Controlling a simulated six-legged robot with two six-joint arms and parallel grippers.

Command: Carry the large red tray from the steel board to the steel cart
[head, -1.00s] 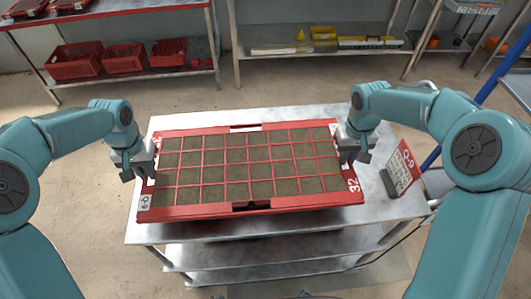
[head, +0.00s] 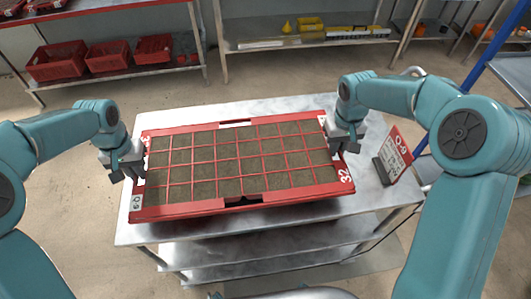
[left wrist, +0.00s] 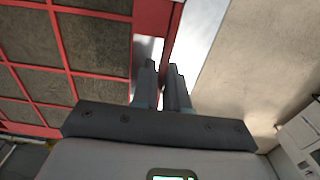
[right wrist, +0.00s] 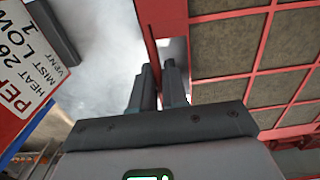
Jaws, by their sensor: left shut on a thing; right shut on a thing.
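The large red tray (head: 190,212), with many soil-filled cells and "32" on its right end, lies level over the steel top (head: 300,109) of a stand with lower shelves. Whether it touches the top or hangs just above it I cannot tell. My left gripper (head: 139,160) is shut on the tray's left end wall; its fingers (left wrist: 162,66) straddle the red rim (left wrist: 153,18) in the left wrist view. My right gripper (head: 334,143) is shut on the right end wall, fingers (right wrist: 158,66) around the rim (right wrist: 163,18) in the right wrist view. The fingertips are partly hidden.
A red-and-white sign (head: 397,155) in a dark holder stands on the top, right of the tray. Behind, across open floor (head: 220,90), are a shelf with red crates (head: 57,62) and a steel bench (head: 310,43). A blue post (head: 470,75) rises at the right.

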